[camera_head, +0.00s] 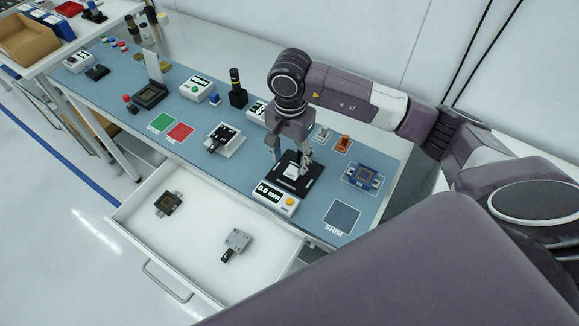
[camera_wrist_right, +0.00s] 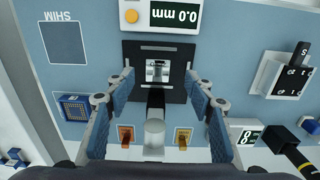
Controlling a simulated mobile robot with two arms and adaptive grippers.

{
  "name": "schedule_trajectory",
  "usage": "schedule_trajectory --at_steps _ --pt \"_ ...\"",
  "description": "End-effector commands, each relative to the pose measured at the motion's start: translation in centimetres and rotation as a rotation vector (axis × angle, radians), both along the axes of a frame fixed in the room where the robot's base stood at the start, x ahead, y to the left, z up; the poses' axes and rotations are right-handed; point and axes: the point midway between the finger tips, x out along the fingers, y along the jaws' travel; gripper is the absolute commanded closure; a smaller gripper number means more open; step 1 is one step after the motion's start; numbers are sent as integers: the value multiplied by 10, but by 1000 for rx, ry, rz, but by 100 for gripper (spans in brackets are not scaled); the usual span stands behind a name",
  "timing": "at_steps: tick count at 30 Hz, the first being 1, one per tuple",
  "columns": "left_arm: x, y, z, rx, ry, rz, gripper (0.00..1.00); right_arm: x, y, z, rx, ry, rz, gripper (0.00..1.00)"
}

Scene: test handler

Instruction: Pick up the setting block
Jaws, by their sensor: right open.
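A small shiny metal block (camera_wrist_right: 158,70), which looks like the setting block, sits on a square black plate (camera_wrist_right: 128,88). In the head view a pale top shows on the black plate (camera_head: 311,183); my gripper partly covers it. My right gripper (camera_head: 289,158) points down over the plate. In the right wrist view it (camera_wrist_right: 160,78) is open, with one finger on each side of the block and clear gaps. I cannot tell how high the fingertips are. My left gripper is not in view.
A display box (camera_head: 274,198) reading 0.0 mm stands close in front of the plate. A blue socket (camera_head: 363,179) and a SHIM square (camera_head: 341,217) lie right. An open drawer (camera_head: 190,246) holds a dark socket (camera_head: 168,203) and a grey metal block (camera_head: 237,241).

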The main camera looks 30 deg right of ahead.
Motion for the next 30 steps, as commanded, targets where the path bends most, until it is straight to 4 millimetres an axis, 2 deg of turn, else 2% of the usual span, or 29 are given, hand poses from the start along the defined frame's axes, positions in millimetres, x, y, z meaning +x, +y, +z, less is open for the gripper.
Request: schedule_trajectory --at_steps 6,9,15,18,22,30 --pt "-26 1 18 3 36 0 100 -2 -1 -20 0 4 -1 51" --pt "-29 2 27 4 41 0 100 -1 -2 -33 0 4 -1 51" --pt "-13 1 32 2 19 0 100 0 -2 -55 0 0 0 51" --pt "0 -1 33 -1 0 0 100 1 -2 -57 0 -1 0 51" --pt "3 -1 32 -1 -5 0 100 1 -2 -57 0 -1 0 51" --pt "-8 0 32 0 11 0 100 1 -2 -57 0 -1 0 80"
